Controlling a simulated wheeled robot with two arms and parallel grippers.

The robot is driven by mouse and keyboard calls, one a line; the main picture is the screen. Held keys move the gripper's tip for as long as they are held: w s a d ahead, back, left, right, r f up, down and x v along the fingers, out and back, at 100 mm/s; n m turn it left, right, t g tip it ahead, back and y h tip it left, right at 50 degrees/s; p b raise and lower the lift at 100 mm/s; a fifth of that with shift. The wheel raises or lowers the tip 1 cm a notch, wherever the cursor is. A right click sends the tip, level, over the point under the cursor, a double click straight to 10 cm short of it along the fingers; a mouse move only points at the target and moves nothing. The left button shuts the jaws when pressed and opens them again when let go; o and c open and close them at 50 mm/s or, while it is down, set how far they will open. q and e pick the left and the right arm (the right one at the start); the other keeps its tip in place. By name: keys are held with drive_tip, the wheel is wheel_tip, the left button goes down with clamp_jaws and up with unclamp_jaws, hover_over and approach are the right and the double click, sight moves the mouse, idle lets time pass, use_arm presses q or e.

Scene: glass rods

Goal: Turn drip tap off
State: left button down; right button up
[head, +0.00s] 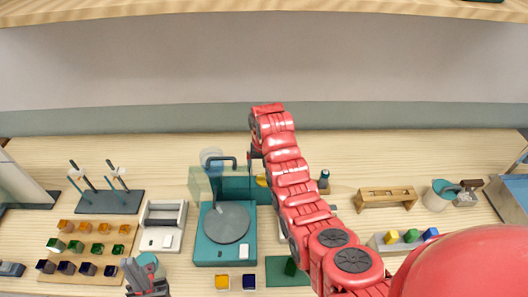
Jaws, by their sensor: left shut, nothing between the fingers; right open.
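The teal machine (203,250) with a round grey disc (227,223) stands left of centre. A dark bent spout (221,158) rises at its back, by a clear tank or guard. A small yellow part (262,180) shows right of the spout, partly covered by my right arm; I cannot tell if it is the tap's handle. My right gripper (256,155) points down behind and right of the spout, open; its fingertips are small and partly hidden, and contact is unclear. My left gripper (147,284) is shut and empty at the bottom left, near a round teal-topped item.
Coloured cubes sit on a wooden board (88,227) at left, below a rod stand (110,202). A white device (162,226) stands left of the machine. A wooden rack (386,197) and a jug (437,195) stand at right. My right arm crosses the middle.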

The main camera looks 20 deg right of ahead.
wheel_tip(320, 180, up, 6)
drive_tip(key=p, duration=0.5)
drive_tip(key=shift+r, duration=0.2)
drive_tip(key=shift+s+d+f+b, duration=0.1)
drive_tip(key=shift+f+b, duration=0.25)
drive_tip(key=shift+b, duration=0.05)
drive_tip(key=shift+r, duration=0.25)
wheel_tip(320, 180, up, 2)
wheel_tip(320, 180, up, 8)
drive_tip(key=b, duration=0.1)
hover_over(264, 175)
drive_tip(key=shift+r, duration=0.2)
